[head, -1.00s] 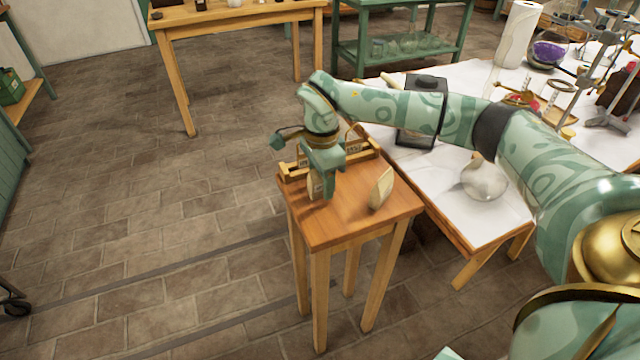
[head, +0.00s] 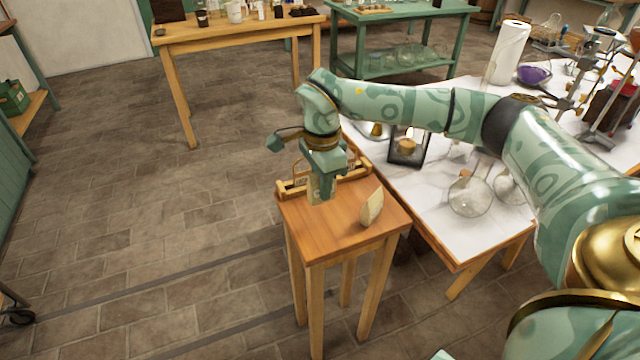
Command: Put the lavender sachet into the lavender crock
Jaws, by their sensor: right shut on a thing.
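My right gripper (head: 322,192) is over the left part of a small wooden side table (head: 335,238), pointing down. It is shut on a pale beige packet (head: 314,190), seen only in part beside the fingers. I cannot read its label, so I cannot tell which sachet it is. Another pale sachet (head: 371,208) stands tilted on the table to the right of the gripper. A lavender crock cannot be made out. My left gripper is out of view.
A low wooden rack (head: 283,190) stands at the back of the side table, partly behind my gripper. The white-topped bench (head: 420,195) at right holds a candle lantern (head: 408,148) and glass flasks (head: 468,195). A far wooden table (head: 235,32) holds small jars.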

